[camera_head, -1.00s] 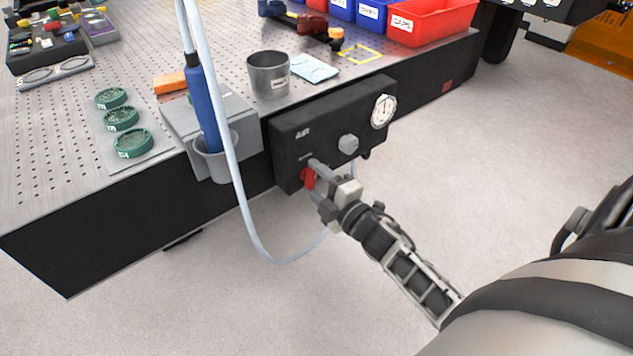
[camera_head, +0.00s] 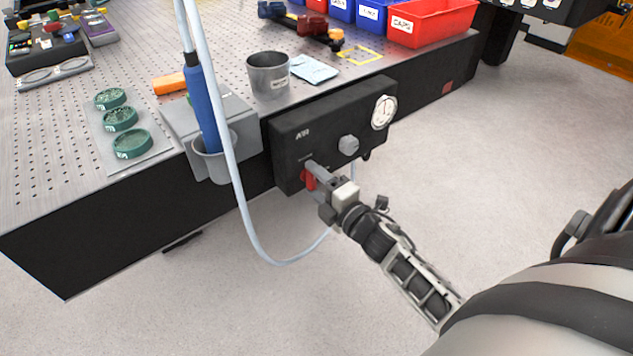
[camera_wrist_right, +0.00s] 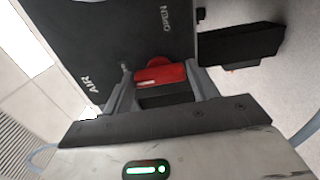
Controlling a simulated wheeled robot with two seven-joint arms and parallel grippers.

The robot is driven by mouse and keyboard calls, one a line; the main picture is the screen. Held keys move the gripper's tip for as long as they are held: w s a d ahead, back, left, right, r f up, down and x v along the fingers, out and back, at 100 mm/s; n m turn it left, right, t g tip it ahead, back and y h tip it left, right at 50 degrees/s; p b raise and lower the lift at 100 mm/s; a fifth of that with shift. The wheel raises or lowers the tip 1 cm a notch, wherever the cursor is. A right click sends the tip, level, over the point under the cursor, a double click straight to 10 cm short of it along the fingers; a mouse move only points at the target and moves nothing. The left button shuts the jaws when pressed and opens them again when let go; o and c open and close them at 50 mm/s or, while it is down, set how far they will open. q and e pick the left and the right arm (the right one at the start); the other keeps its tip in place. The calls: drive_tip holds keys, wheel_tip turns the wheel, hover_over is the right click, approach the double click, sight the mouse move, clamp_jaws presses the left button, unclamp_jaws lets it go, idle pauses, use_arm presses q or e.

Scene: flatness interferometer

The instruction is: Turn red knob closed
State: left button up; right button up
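The red knob (camera_head: 310,180) is a small red handle low on the front of the black AIR panel (camera_head: 287,150). It hangs roughly downward in the head view. My right gripper (camera_head: 316,182) is at the panel, with one finger just above the knob. In the right wrist view the knob (camera_wrist_right: 160,75) lies between the two spread fingers of my right gripper (camera_wrist_right: 158,82), spanning most of the gap. Whether both fingers press on it is not clear. The word OPEN shows on the panel (camera_wrist_right: 145,30). My left gripper is out of view.
A grey round knob (camera_head: 348,145) and a dial gauge (camera_head: 383,111) sit on the panel to the right. A pale hose (camera_head: 250,225) loops below the panel. A holder (camera_head: 183,130) with a blue tool (camera_head: 203,105) stands to the left. The floor on the right is clear.

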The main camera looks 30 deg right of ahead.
drive_tip(key=shift+o, duration=1.1)
drive_tip(key=s+d, duration=0.1)
drive_tip(key=s, duration=1.5)
drive_tip(key=shift+d+b, duration=0.15)
drive_tip(key=shift+b, duration=0.25)
drive_tip(key=s+a+f+m+g+y+p, duration=0.1)
drive_tip(key=a+m+g, duration=0.2)
drive_tip(key=a+m, duration=0.5)
drive_tip(key=s+a+f+m+g+y+p, duration=0.1)
drive_tip(key=a+m+g, duration=0.3)
drive_tip(key=a+m, duration=0.5)
drive_tip(key=shift+a+f, duration=0.15)
drive_tip(key=shift+f, duration=0.65)
